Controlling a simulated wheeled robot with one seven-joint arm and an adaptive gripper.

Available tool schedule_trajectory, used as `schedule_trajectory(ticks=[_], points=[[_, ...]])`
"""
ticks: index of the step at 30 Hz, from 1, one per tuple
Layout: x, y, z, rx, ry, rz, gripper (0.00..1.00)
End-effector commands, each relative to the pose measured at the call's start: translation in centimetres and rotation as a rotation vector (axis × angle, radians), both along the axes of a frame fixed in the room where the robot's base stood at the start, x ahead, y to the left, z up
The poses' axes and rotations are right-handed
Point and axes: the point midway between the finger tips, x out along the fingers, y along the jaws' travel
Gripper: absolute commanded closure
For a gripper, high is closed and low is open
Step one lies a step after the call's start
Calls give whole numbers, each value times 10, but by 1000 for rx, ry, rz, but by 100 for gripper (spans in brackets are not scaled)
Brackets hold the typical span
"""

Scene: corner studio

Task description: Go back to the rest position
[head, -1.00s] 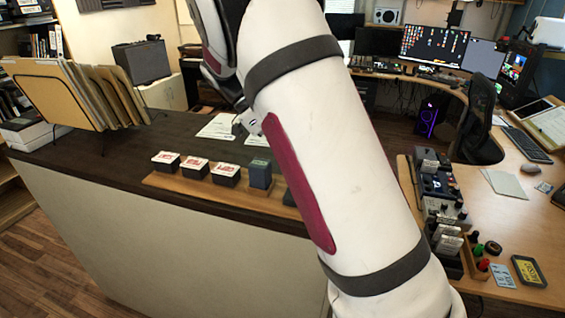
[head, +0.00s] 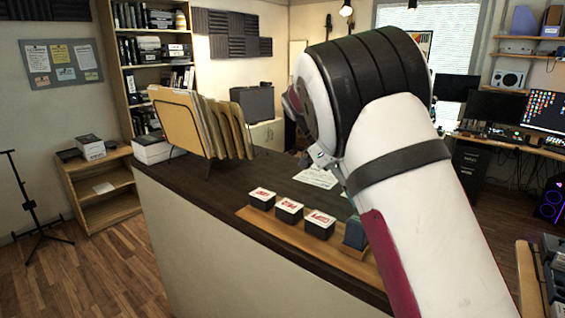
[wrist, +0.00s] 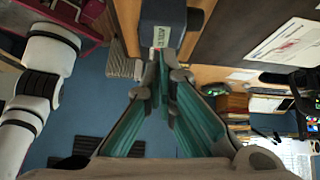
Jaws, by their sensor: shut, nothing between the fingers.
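My gripper (wrist: 157,62) shows in the wrist view with its teal fingers shut and nothing between them. A dark block with a pale label (wrist: 163,28) stands just beyond the fingertips; I cannot tell how close it is. In the head view my arm crosses the right half and the fingers are not visible. There, three dark boxes with white and red tops, one of them the middle box (head: 289,210), stand in a row on a wooden tray (head: 262,226). A dark blue-grey block (head: 355,233) stands at the row's right end, partly against my arm's outline.
The dark counter (head: 215,190) carries a file rack with folders (head: 185,125) and papers (head: 316,178). A low wooden shelf (head: 100,190) and a black stand (head: 32,205) are at the left. Wooden floor (head: 105,265) is open there. Desks with monitors are at the right.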

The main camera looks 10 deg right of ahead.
Motion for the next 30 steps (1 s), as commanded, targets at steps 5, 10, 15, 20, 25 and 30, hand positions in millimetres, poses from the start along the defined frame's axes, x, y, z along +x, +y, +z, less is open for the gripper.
schedule_trajectory(ticks=[5, 10, 15, 20, 25, 30], points=[[-25, -11, 18, 191, 5, 162, 100], [-60, -17, 34, 422, -8, 443, 100], [-99, -15, 47, 589, -42, 770, 100], [-138, -8, 54, 672, -76, 1100, 100], [-179, 2, 55, 676, -96, 1458, 100], [-218, 14, 48, 593, -78, 1808, 100]])
